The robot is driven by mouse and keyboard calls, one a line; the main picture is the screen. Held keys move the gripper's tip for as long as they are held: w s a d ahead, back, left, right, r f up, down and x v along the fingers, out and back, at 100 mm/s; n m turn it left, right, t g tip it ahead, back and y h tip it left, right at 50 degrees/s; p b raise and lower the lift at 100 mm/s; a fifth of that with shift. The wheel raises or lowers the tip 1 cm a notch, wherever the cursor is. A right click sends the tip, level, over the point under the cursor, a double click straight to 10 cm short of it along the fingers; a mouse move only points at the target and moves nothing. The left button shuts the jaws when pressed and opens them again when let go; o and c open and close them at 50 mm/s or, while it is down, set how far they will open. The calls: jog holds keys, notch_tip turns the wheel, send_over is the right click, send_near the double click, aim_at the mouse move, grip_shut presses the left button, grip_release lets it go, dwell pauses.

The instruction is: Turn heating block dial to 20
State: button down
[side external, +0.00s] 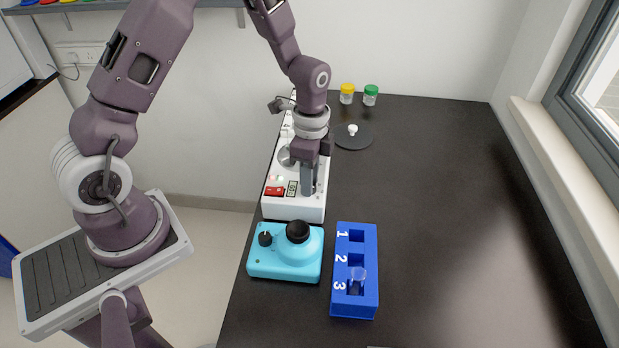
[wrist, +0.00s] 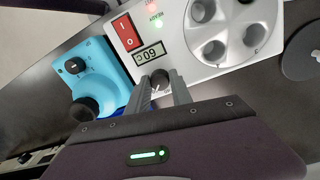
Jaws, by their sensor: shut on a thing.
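The heating block (side external: 294,208) is a long white unit on the black table, with a red switch (side external: 274,191) and a small display (side external: 292,188). In the wrist view, the block (wrist: 200,65) shows round wells, the red switch (wrist: 126,32) and the display (wrist: 148,54). The display is upside down and seems to read 60, but its digits are small. My gripper (side external: 307,190) points down over the block's front right part. In the wrist view, my gripper (wrist: 161,86) is shut on the dark dial (wrist: 160,76) beside the display. The fingers hide most of the dial.
A turquoise device (side external: 284,265) with black knobs stands just in front of the block. A blue rack (side external: 369,270) numbered 1 to 3 holds a tube in slot 3. A grey disc (side external: 362,141) and two capped jars (side external: 358,95) are behind. The table's right side is clear.

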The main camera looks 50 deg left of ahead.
jog(key=shift+n, duration=0.3)
jog(key=n, duration=1.3)
jog(key=shift+s+t, duration=0.1)
jog(key=shift+t, duration=0.2)
jog(key=n, duration=0.4)
jog(key=shift+d, duration=0.1)
jog(key=shift+n, duration=0.3)
jog(key=c, duration=1.1)
grip_release()
jog(key=shift+c, duration=0.2)
